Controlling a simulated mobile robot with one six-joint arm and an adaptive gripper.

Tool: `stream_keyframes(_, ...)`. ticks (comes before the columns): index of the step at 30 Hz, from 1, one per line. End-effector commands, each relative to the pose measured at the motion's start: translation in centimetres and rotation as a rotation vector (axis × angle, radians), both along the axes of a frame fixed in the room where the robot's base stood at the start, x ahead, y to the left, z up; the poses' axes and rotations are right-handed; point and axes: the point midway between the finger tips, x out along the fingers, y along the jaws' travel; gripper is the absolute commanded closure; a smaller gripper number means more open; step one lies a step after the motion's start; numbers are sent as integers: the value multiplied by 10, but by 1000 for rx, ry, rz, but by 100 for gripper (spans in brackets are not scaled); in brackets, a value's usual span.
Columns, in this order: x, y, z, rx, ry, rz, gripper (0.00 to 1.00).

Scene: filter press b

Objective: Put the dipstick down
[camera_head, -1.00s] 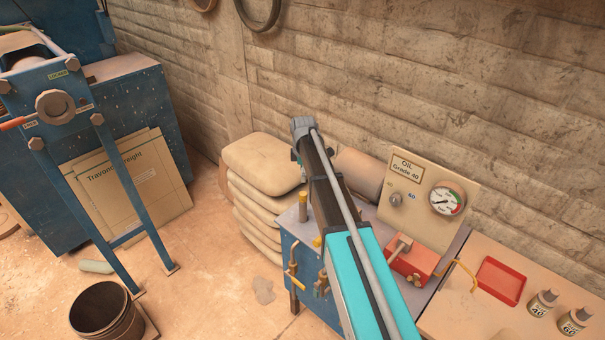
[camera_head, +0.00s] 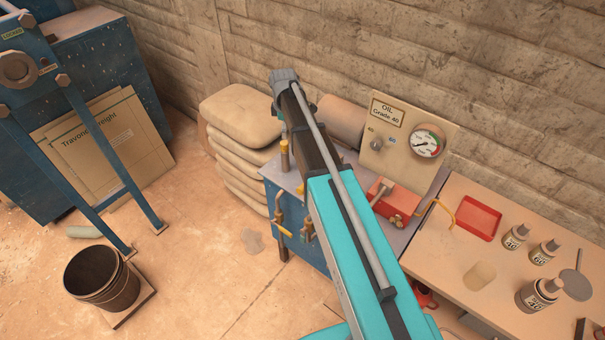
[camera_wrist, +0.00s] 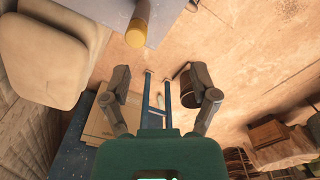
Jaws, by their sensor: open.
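My gripper (camera_wrist: 165,95) is open in the wrist view, with its two dark fingers apart and nothing held between them. In the head view its fingers are hidden at the far end of my arm. I cannot clearly make out a dipstick. An upright post with a yellow top (camera_head: 284,157) stands at the left end of the blue oil unit (camera_head: 293,205). What looks like the same yellow-topped post (camera_wrist: 136,36) shows at the top of the wrist view, apart from the fingers. A curved yellow piece (camera_head: 441,211) lies at the unit's right edge.
A bench at right holds an empty-looking red tray (camera_head: 479,218) and several bottles (camera_head: 541,294). A gauge panel (camera_head: 408,135) stands behind the unit. Stacked sacks (camera_head: 240,118) are to its left. A dark bucket (camera_head: 101,280) and blue press frame (camera_head: 60,150) stand farther left.

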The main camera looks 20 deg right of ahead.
Motion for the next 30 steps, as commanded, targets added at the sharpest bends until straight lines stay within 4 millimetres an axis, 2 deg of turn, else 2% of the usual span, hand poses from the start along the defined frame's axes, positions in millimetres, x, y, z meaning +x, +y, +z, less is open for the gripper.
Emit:
stream_keyframes(1,-20,0,0,0,0,-55,23)
stream_keyframes(18,-200,-1,0,1,2,-917,23)
stream_keyframes(24,-241,-1,0,1,2,-1138,23)
stream_keyframes(30,-253,1,0,1,2,-1223,23)
